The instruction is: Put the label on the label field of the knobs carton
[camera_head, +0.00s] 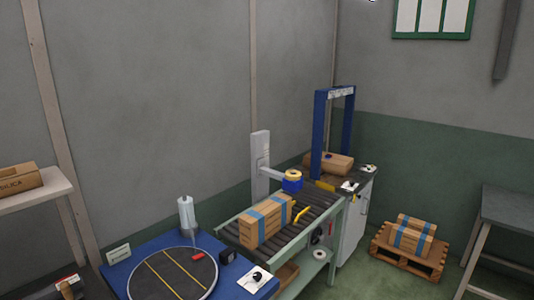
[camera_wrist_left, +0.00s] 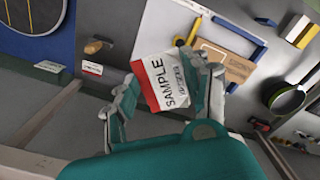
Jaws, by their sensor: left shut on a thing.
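In the left wrist view my left gripper (camera_wrist_left: 172,78) is shut on a label (camera_wrist_left: 166,80), a white card with a red edge that reads SAMPLE. The label sits between the fingers, tilted. Beyond it a brown carton (camera_wrist_left: 228,62) lies by a blue corner bar; its print is too small to read. In the head view a carton (camera_head: 26,180) with dark lettering sits on a shelf at far left. I cannot tell which carton is the knobs carton, and no label field is clear. My grippers do not show in the head view.
A blue table (camera_head: 118,272) with a round dark turntable (camera_head: 150,285) stands front left. A blue-taped carton (camera_head: 252,232) is on the roller conveyor (camera_head: 318,214); another carton (camera_head: 340,160) is near the blue arch (camera_head: 319,125). Taped cartons lie on a pallet (camera_head: 408,262) at right.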

